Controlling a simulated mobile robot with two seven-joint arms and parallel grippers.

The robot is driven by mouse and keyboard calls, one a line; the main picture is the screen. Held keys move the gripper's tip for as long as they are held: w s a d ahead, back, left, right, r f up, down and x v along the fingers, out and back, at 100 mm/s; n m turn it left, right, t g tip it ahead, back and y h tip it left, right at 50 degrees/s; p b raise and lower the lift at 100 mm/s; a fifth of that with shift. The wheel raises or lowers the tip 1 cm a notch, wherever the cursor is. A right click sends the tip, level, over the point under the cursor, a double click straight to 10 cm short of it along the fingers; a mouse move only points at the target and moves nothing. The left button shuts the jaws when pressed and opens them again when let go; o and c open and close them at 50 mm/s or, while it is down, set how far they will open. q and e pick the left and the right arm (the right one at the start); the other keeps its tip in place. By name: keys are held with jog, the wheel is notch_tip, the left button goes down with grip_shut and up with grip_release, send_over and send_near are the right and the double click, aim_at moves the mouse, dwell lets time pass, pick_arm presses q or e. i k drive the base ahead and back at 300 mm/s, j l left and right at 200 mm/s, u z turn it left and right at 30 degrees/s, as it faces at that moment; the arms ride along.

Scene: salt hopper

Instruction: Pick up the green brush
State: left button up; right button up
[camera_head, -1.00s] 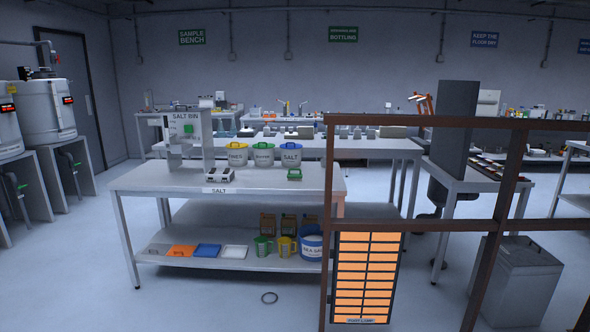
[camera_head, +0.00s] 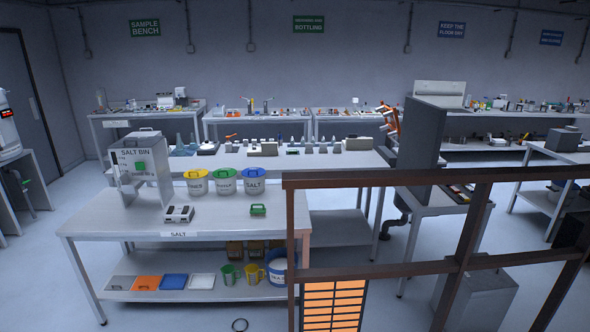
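A small green object (camera_head: 258,210) lies on top of the salt table (camera_head: 220,222), right of its middle and near the front edge. It may be the green brush, but it is too small to make out bristles or a handle. Nothing touches it. Neither of my grippers is in view.
The salt bin (camera_head: 142,165), a grey-white device (camera_head: 179,214) and buckets with yellow, green and blue rims (camera_head: 225,182) share the tabletop. Coloured trays (camera_head: 146,283) and jugs fill the lower shelf. A brown frame (camera_head: 400,177) stands at the table's right front. Floor shows at left.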

aim_at(259, 211)
jog(key=i+z, duration=0.15)
jog(key=i, duration=2.05)
jog(key=i+l+u, duration=0.2)
jog(key=i+u, duration=0.25)
jog(key=i, duration=0.25)
jog(key=i+l+u, duration=0.4)
jog(key=i, duration=0.3)
jog(key=i+l+u, duration=0.45)
jog(key=i+l, duration=0.15)
jog(key=i+l+u, duration=0.3)
jog(key=l+u, duration=0.3)
jog(key=i+l+u, duration=0.3)
jog(key=l, duration=0.15)
jog(key=l+u, duration=0.65)
jog(key=l, duration=0.15)
